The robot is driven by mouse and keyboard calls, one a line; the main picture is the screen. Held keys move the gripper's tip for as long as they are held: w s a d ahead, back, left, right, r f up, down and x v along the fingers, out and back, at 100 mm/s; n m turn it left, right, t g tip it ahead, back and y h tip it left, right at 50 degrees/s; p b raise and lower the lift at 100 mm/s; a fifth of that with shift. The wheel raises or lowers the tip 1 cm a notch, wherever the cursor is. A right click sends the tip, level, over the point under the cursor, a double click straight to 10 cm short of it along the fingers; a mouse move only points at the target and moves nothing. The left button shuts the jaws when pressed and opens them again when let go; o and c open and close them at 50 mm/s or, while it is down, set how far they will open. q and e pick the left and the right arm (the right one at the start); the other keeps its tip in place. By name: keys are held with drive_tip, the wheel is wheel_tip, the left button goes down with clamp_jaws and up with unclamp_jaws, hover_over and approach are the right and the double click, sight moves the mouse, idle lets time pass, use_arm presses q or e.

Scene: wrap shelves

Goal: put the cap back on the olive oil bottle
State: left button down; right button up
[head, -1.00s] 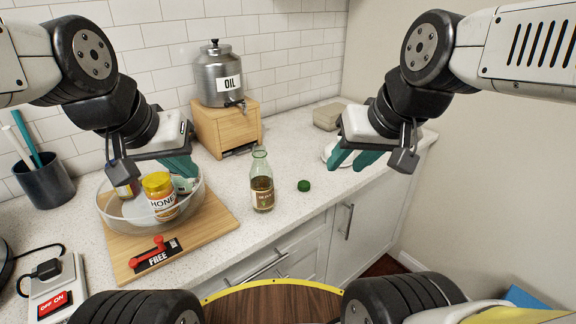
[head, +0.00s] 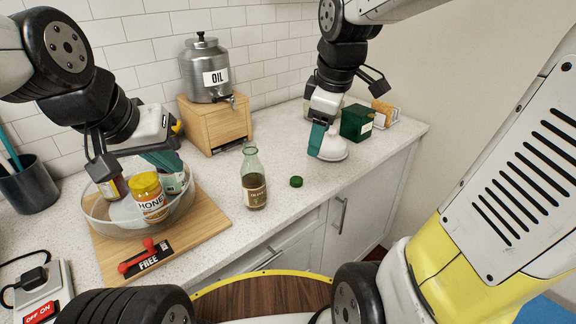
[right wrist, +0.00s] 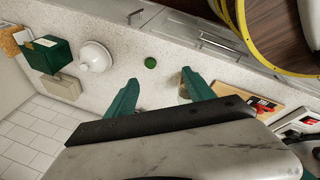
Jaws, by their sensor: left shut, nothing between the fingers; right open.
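The olive oil bottle (head: 254,188) stands upright and uncapped on the counter, a green glass bottle with a brown label. Its green cap (head: 296,182) lies on the counter to the bottle's right, touching nothing else. The cap also shows in the right wrist view (right wrist: 150,62), beyond the fingertips and between them. My right gripper (head: 318,141) is open and empty, above the counter behind and right of the cap; its teal fingers (right wrist: 160,88) are spread in the right wrist view. My left gripper (head: 166,160) is shut and empty over the glass bowl, left of the bottle.
A glass bowl (head: 97,212) with a honey jar (head: 149,197) and other jars stands on a wooden board (head: 205,222). An oil dispenser (head: 207,75) sits on a wooden stand (head: 215,122) behind. A white round object (head: 333,149) and a green box (head: 356,123) are at right.

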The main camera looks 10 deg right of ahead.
drive_tip(key=w+a+f+n+g, duration=0.1)
drive_tip(key=w+f+n+g, duration=0.1)
drive_tip(key=w+f+n, duration=0.6)
drive_tip(key=n+g, duration=0.2)
drive_tip(key=n, duration=0.9)
hover_over(296, 177)
drive_tip(key=shift+h, duration=0.3)
wheel_tip(296, 177, down, 6)
drive_tip(key=shift+r, duration=0.2)
drive_tip(key=shift+f, duration=1.3)
